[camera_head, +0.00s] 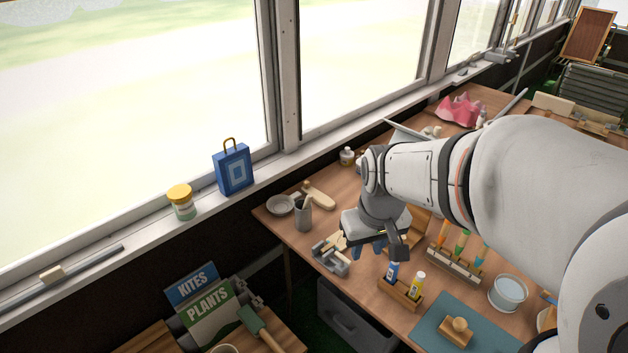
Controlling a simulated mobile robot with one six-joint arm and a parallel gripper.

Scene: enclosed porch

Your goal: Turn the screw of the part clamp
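The part clamp (331,258) is a small grey metal vise near the table's left front edge, with a pale wooden piece at its top. Its screw is too small to make out clearly.
A wooden holder (400,293) with small bottles is at the front right. A grey bin (345,322) sits below the table edge.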

